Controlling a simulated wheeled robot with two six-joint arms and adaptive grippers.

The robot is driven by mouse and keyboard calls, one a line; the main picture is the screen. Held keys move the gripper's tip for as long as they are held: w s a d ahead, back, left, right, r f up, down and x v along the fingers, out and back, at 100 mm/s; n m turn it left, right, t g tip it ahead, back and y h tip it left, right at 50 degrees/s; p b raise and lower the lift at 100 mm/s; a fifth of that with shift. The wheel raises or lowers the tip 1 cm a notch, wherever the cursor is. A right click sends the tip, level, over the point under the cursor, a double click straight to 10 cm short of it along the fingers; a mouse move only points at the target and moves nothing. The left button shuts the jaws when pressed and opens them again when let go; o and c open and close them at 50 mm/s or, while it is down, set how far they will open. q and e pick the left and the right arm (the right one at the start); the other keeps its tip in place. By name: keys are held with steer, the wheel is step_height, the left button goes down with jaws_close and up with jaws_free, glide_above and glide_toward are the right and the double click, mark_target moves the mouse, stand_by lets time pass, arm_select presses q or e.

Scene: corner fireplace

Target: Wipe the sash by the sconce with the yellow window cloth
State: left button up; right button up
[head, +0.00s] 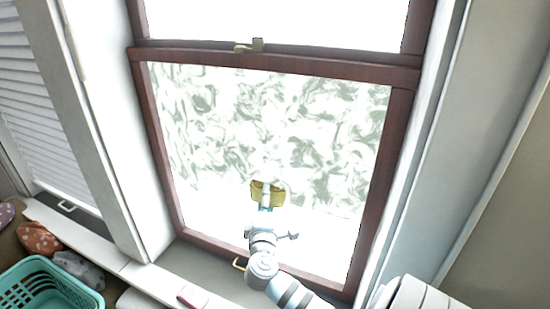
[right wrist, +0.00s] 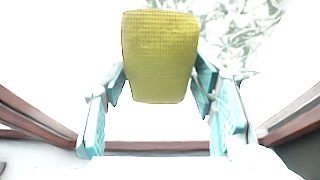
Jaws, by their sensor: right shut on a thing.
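The sash (head: 137,113) is a dark red-brown wooden frame around a large pane in the head view. Grey-green swirling smears (head: 230,130) cover the pane's upper and middle part; the strip along its bottom looks clear white. My right gripper (head: 267,205) is in front of the lower middle of the pane, shut on the yellow cloth (head: 260,194). In the right wrist view the cloth (right wrist: 160,55) stands upright between the fingers, with smears behind it at upper right. I cannot tell whether the cloth touches the glass. My left gripper and the sconce are not in view.
A brass latch (head: 248,46) sits on the sash's top rail and a handle (head: 239,264) at its bottom. A teal basket (head: 50,288) and patterned fabric bundles (head: 38,238) are at lower left. A pink item (head: 191,296) lies on the sill. A second window with blinds (head: 40,120) is at left.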

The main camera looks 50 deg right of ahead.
mark_target(254, 196)
steer(key=shift+w+a+b, duration=0.25)
steer(key=shift+w+b, duration=0.1)
steer(key=shift+w, duration=0.6)
steer(key=shift+w+a+b, duration=0.25)
steer(key=shift+w+b, duration=0.1)
steer(key=shift+w, duration=0.55)
steer(key=shift+w+a+f+b, duration=0.1)
steer(key=shift+w+a+b, duration=0.2)
steer(key=shift+w, duration=0.35)
steer(key=shift+w+a+b, duration=0.1)
steer(key=shift+w+b, duration=0.3)
steer(key=shift+w, duration=0.2)
steer(key=shift+w+a, duration=0.1)
steer(key=shift+w, duration=0.35)
steer(key=shift+w+a+b, duration=0.2)
steer(key=shift+w+b, duration=0.3)
steer(key=shift+w, duration=0.1)
steer(key=shift+w+a+b, duration=0.2)
steer(key=shift+w+b, duration=0.25)
steer(key=shift+w, duration=0.1)
steer(key=shift+w+a, duration=0.1)
steer(key=shift+w, duration=0.4)
steer(key=shift+a, duration=0.15)
